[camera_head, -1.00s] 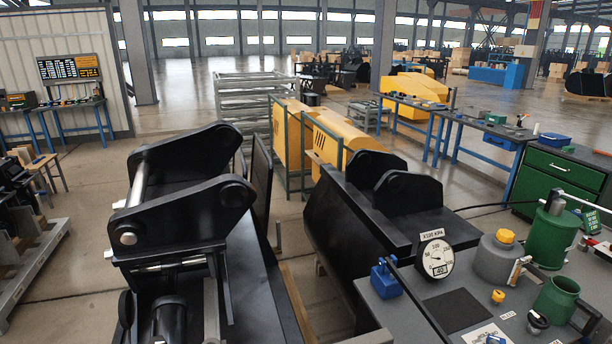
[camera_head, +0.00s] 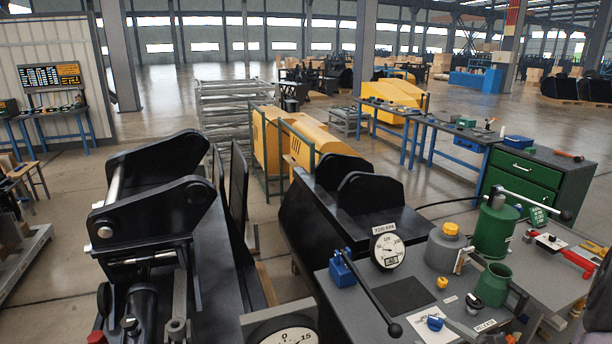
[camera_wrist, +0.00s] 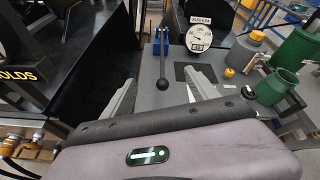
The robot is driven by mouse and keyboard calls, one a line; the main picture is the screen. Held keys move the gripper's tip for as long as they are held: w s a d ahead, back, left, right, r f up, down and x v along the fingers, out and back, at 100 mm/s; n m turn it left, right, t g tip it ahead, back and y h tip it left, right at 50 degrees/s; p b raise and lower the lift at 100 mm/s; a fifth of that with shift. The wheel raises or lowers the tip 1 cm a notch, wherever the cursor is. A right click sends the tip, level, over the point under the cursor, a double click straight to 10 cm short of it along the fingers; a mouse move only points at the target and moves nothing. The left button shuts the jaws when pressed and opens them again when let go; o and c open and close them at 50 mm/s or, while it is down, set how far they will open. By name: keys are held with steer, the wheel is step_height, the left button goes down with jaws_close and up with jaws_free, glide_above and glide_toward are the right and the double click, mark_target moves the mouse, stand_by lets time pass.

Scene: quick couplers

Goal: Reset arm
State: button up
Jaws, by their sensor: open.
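My gripper (camera_wrist: 163,92) is open in the wrist view, its two grey fingers spread with nothing between them. It points toward the grey bench (camera_head: 345,310). A blue block with a black ball-ended lever (camera_head: 342,270) stands at the bench's left side; the lever (camera_wrist: 163,60) shows beyond and between the fingers. A round dial gauge (camera_head: 388,252) stands right of the block, and it also shows in the wrist view (camera_wrist: 199,38). I cannot tell the gripper apart in the head view.
A grey canister (camera_head: 444,256), a green hand pump (camera_head: 496,230) and a green jug (camera_head: 494,284) crowd the bench's right side. A black coupler frame (camera_head: 160,215) stands at left. A green drawer cabinet (camera_head: 535,180) is behind the bench. Open floor lies far back.

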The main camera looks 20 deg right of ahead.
steer(key=w+a+r+n+g+y, duration=0.1)
steer(key=a+r+n+g+y, duration=0.35)
steer(key=a, duration=0.65)
steer(key=a+r+n+g+y, duration=0.1)
steer(key=a+r+n+y, duration=0.1)
steer(key=a+r+n, duration=0.55)
steer(key=s+a+r+n+g+h, duration=0.1)
steer(key=s+a+r+n+h, duration=0.5)
steer(key=s+a+n, duration=0.8)
step_height(320, 180, down, 12)
steer(key=d+n+g+b, duration=0.1)
steer(key=b, duration=0.9)
steer(key=shift+s+d+f+y, duration=0.15)
steer(key=shift+d+f+y, duration=0.05)
steer(key=shift+d+y, duration=0.15)
